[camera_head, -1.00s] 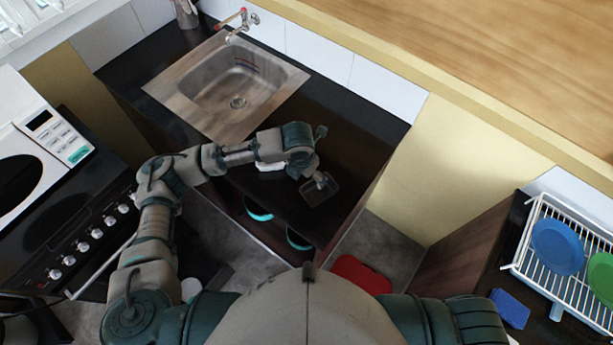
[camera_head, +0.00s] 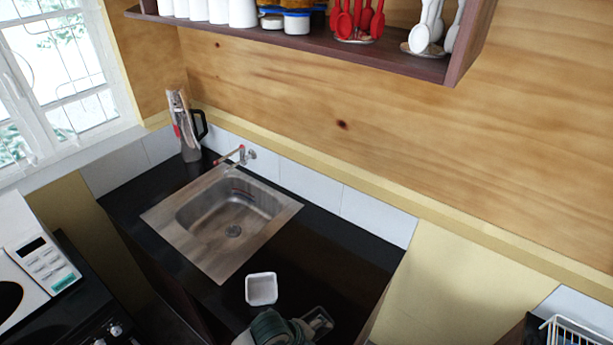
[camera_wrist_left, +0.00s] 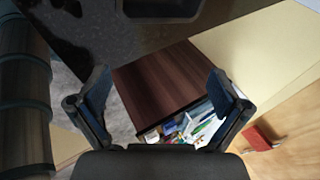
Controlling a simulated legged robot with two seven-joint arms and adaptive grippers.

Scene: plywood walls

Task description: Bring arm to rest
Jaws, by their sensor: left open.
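My left gripper (camera_head: 318,322) is at the bottom edge of the head view, over the front of the dark counter (camera_head: 325,250). In the left wrist view its two fingers (camera_wrist_left: 160,88) are spread apart with nothing between them. A small white square tub (camera_head: 261,289) stands upright on the counter, just beyond my left wrist and apart from the fingers. Most of my left arm is outside the head view. My right arm and gripper are not in view.
A steel sink (camera_head: 225,222) is set into the counter. A jug (camera_head: 188,130) stands in the back corner. A shelf (camera_head: 400,62) with utensils hangs above. The wrist view shows an open drawer (camera_wrist_left: 150,133) with several items and a red object (camera_wrist_left: 262,137).

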